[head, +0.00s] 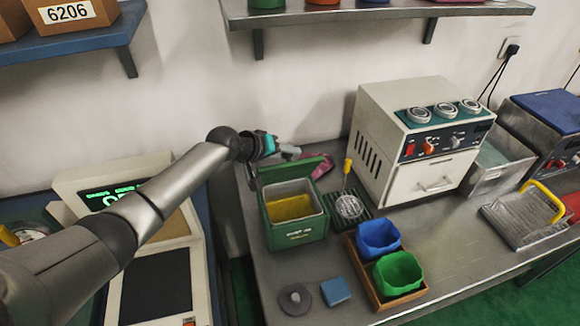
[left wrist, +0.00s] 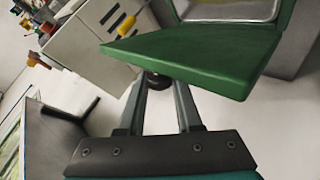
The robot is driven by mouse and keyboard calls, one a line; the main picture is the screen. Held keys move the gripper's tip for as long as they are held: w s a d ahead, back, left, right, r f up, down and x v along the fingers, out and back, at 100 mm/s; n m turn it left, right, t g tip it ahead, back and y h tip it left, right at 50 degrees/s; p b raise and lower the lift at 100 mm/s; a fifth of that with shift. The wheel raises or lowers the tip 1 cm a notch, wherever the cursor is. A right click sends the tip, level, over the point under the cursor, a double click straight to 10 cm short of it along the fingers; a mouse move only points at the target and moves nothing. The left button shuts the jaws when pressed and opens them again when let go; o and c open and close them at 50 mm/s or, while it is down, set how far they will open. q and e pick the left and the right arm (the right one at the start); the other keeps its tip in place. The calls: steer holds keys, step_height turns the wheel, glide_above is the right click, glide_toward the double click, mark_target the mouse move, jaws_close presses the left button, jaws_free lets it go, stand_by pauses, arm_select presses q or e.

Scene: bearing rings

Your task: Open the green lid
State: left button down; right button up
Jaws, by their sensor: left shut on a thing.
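The green box (head: 297,233) stands on the bench with its top open, and something yellow shows inside. Its green lid (head: 300,171) is raised and tilted up at the back edge of the box. The lid (left wrist: 205,52) fills the upper middle of the left wrist view. My left gripper (head: 288,152) is at the lid's far side. In the left wrist view its two fingers (left wrist: 160,85) are shut on a dark knob (left wrist: 158,79) at the lid, partly hidden by the lid and fingers. My right gripper is not in view.
A white machine with dials (head: 413,150) stands to the right. A yellow-handled tool (head: 347,168) and a round grate (head: 349,206) are beside the box. Blue (head: 378,238) and green (head: 398,272) bins sit in front. A pink item (head: 322,166) lies behind the lid.

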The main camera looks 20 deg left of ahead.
arm_select(q)
steer(key=shift+w+a, duration=0.25)
steer(key=shift+w, duration=0.1)
steer(key=shift+w+a+r+b, duration=0.25)
steer(key=shift+w+a+b, duration=0.3)
steer(key=shift+b, duration=0.2)
steer(key=c, duration=0.6)
jaws_free()
steer(key=shift+w, duration=0.1)
steer(key=shift+d, duration=0.1)
steer(key=p+v, duration=0.1)
steer(key=v, duration=1.4)
steer(key=shift+r+p, duration=0.15)
steer(key=shift+p, duration=0.2)
